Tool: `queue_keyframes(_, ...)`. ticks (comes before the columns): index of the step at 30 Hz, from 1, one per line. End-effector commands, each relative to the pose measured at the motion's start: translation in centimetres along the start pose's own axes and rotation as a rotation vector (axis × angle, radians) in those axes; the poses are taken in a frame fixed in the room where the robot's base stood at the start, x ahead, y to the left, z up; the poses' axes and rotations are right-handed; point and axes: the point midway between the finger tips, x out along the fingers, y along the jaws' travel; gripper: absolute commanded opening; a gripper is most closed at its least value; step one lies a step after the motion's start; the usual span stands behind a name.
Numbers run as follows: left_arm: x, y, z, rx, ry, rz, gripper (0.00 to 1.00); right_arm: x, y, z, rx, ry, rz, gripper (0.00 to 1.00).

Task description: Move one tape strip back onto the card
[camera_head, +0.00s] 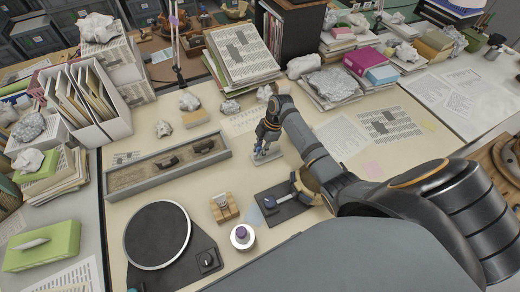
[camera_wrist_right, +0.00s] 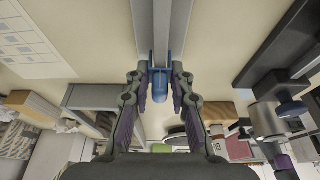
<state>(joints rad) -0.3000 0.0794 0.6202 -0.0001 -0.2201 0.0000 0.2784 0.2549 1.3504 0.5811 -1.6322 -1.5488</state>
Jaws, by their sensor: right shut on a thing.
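A long grey bar (camera_wrist_right: 161,25) runs away beyond the fingertips; I cannot tell whether the strip touches the card. My left gripper is out of view.
A long sand-filled tray (camera_head: 128,189) lies left of the gripper. A black turntable (camera_head: 157,235), a wooden block (camera_head: 224,208), a white jar (camera_head: 243,237) and a dark pad (camera_head: 290,212) stand in front. Papers and book stacks line the back.

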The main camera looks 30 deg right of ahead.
Motion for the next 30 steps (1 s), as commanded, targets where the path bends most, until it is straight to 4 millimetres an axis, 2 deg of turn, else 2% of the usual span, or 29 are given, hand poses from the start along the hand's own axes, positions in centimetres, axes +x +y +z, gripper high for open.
queue_keyframes(3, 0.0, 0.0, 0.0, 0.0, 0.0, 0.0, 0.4, 0.0, 0.0, 0.0, 0.0, 0.0, 0.0, 0.11)
queue_keyframes(4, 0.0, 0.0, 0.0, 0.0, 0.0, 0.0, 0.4, 0.0, 0.0, 0.0, 0.0, 0.0, 0.0, 0.24)
queue_keyframes(9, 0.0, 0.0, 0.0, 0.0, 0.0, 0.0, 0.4, 0.0, 0.0, 0.0, 0.0, 0.0, 0.0, 0.47)
queue_keyframes(20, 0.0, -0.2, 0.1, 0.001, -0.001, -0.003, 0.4, -0.5, 0.0, 0.0, 0.0, -0.001, 0.001, 0.48)
queue_keyframes(23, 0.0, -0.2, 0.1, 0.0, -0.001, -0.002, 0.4, -2.0, 0.1, 0.1, 0.0, -0.003, 0.003, 0.48)
queue_keyframes(30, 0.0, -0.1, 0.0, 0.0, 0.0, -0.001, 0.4, -7.9, 0.1, 0.1, -0.001, -0.003, 0.004, 0.48)
